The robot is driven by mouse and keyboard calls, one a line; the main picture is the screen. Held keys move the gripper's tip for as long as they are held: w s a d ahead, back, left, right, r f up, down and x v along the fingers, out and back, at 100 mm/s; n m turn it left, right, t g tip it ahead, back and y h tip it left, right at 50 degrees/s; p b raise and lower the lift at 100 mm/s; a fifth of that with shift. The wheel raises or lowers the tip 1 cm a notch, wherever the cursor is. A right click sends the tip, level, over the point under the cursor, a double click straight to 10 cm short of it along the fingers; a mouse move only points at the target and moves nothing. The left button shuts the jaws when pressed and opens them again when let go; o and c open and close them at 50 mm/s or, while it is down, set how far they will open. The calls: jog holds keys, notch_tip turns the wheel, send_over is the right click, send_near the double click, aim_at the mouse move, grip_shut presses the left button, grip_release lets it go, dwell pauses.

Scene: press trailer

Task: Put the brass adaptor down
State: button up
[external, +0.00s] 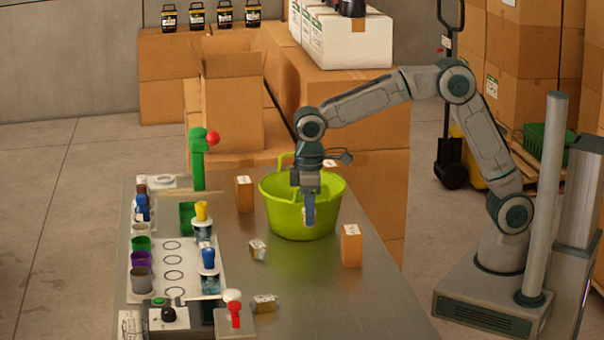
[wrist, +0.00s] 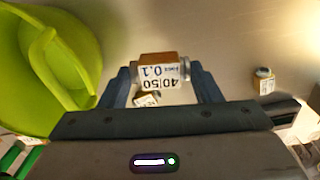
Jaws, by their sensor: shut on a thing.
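My gripper (external: 308,212) points down and hangs in front of the lime-green tub in the external view. In the wrist view its two fingers (wrist: 163,82) are shut on the brass adaptor (wrist: 163,68), a brownish piece with grey ends and a white label reading 40/50 and 0,1. In the external view the fingers mostly hide it. The wrist view shows the tub to the left of the fingers and tabletop beyond them. The adaptor appears held above the steel table (external: 330,300); its exact height cannot be told.
The lime-green tub (external: 270,205) stands close by. Small labelled pieces (external: 258,249) (external: 264,303) and cardboard boxes (external: 244,194) (external: 351,245) lie around. A green press (external: 198,170) and a white tray of cups (external: 172,285) fill the left side. The table's front right is clear.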

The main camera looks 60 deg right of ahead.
notch_tip(320, 180, up, 11)
jog(key=w+d+n+p, duration=0.2)
jog(key=w+d, duration=0.8)
jog(key=d, duration=0.5)
jog(key=f, duration=1.1)
jog(key=f+p, duration=0.1)
jog(key=f, duration=0.4)
jog(key=shift+w+d+f, duration=0.3)
jog(key=shift+w+d, duration=0.05)
jog(key=shift+d, duration=0.05)
jog(key=shift+f, duration=2.45)
jog(key=o, duration=1)
jog(key=shift+o, duration=0.2)
notch_tip(320, 180, up, 13)
jog(key=shift+f, duration=0.2)
